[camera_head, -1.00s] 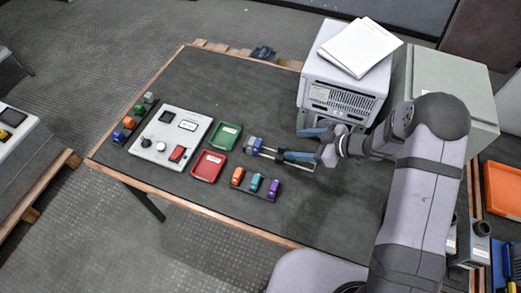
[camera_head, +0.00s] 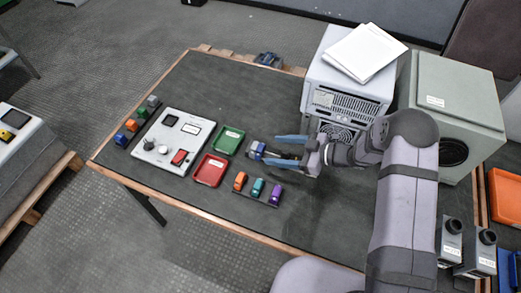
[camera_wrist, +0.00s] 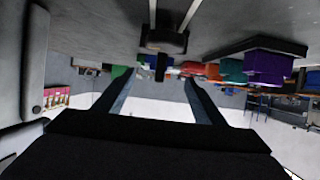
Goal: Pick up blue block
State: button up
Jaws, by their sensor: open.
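A small blue block (camera_head: 121,139) sits at the near end of the row at the table's left. A second blue piece (camera_head: 256,149), partly grey, is at the left end of a small railed fixture, close to my gripper. I cannot tell which one the task means. My gripper (camera_head: 277,152) is open and empty, its blue fingers spread on either side of the rails. In the wrist view, the fingers (camera_wrist: 157,92) are apart, and a dark part of the fixture (camera_wrist: 163,40) shows ahead between them.
A control panel (camera_head: 157,154) with a red switch, a green tray (camera_head: 228,141) and a red tray (camera_head: 210,170) lie left of my gripper. Orange, teal and purple blocks (camera_head: 258,187) stand nearby. A grey vented cabinet (camera_head: 340,100) stands behind my gripper.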

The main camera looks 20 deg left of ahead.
aim_at(263, 149)
jog(key=shift+p+x, duration=0.6)
jog(key=shift+x, duration=1.75)
jog(key=shift+w+d+f, duration=0.1)
jog(key=shift+w+f, duration=0.05)
jog(key=shift+w, duration=0.05)
jog(key=c, duration=1.1)
